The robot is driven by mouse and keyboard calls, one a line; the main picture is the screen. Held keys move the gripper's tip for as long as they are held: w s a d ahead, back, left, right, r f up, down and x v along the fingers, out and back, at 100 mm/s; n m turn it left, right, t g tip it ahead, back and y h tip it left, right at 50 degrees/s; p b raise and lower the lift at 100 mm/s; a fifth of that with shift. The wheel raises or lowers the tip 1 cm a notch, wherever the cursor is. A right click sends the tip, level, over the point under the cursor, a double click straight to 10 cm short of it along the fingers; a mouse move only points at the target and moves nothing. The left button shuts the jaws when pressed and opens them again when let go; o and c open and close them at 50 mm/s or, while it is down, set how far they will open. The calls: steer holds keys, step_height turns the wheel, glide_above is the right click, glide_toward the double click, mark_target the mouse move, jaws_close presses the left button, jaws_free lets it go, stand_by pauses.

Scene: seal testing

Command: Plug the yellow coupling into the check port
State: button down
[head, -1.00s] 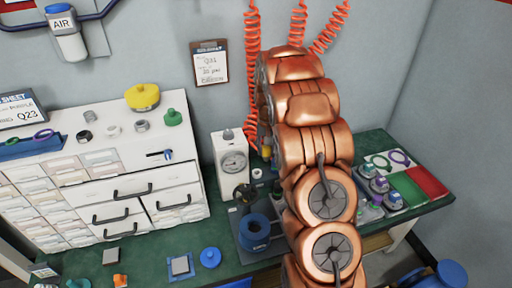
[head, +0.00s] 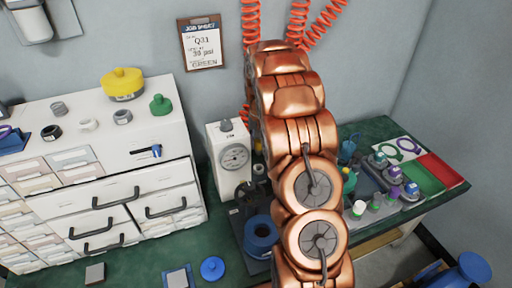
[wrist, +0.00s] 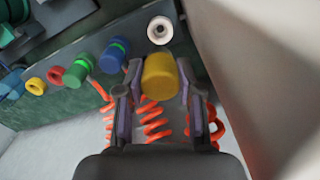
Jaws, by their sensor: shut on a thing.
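In the wrist view, my gripper (wrist: 159,72) is shut on the yellow coupling (wrist: 158,78), with a purple-padded finger on each side of it. A pale round port (wrist: 160,30) with a dark centre lies just beyond the coupling, and a small gap seems to show between them. I take it for the check port. In the head view, my copper arm hides the gripper, the coupling and the port. The white gauge box (head: 229,165) stands just left of my arm.
In the wrist view, a blue coupling (wrist: 115,55), a green one (wrist: 78,72) and several others line the left side. Orange coiled hoses (wrist: 152,115) hang around my fingers. A large pale surface (wrist: 255,60) fills the right. In the head view, a white drawer cabinet (head: 120,175) stands left.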

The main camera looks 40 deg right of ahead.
mark_target(259, 154)
steer(key=shift+w+f, duration=0.1)
steer(key=shift+f, duration=0.3)
steer(key=shift+f, duration=0.15)
steer(key=shift+f+b, duration=0.4)
steer(key=shift+f, duration=2.15)
steer(key=shift+b, duration=0.3)
steer(key=shift+f+b, duration=0.5)
steer(key=shift+f, duration=0.9)
steer(key=c, duration=0.7)
jaws_free()
